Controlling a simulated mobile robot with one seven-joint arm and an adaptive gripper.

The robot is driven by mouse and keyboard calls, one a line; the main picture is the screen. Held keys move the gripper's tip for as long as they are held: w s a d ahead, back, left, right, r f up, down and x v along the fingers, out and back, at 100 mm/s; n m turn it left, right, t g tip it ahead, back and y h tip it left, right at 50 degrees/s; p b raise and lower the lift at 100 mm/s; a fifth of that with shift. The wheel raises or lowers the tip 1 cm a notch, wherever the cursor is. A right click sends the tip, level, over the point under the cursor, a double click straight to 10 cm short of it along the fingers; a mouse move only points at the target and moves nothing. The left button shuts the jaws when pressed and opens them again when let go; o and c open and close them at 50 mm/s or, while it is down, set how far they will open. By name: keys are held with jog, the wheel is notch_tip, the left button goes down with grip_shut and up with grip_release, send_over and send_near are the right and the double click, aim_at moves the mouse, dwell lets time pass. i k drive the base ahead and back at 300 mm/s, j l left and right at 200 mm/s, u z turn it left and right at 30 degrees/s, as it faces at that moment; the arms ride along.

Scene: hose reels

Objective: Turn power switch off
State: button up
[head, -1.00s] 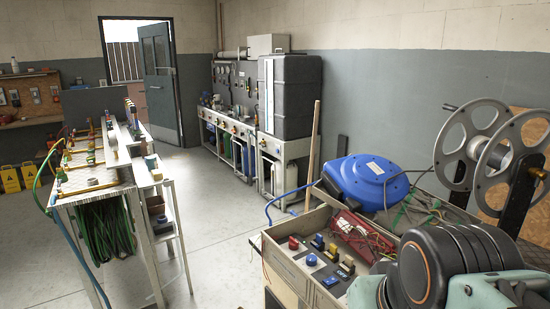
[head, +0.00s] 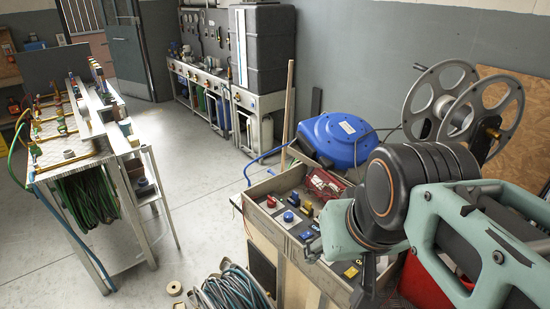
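Another yellow piece (head: 351,272) shows near the panel's front edge. I cannot tell which one is the power switch, or its position. My arm comes in from the right, and its wrist hangs over the panel's right part. My gripper (head: 367,276) seems to be the dark part below the wrist, by the front edge. Its fingers are not clear, and part of the panel is hidden.
A blue hose reel (head: 337,138) and a large grey reel (head: 440,100) stand behind the panel. A coiled hose (head: 232,292) lies on the floor at the front. A metal rack (head: 85,167) with green hose stands left. Open floor lies between rack and bench.

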aim_at(270, 202)
jog(key=i+j, duration=0.1)
jog(key=j, duration=0.2)
jog(key=i+j, duration=0.1)
jog(key=j, duration=0.2)
jog(key=i+j, duration=0.1)
jog(key=j, duration=0.25)
jog(key=k+j+z, duration=0.3)
jog(key=z, duration=0.2)
jog(key=i+u, duration=0.25)
jog(key=i+l+u, duration=0.1)
jog(key=u, duration=0.15)
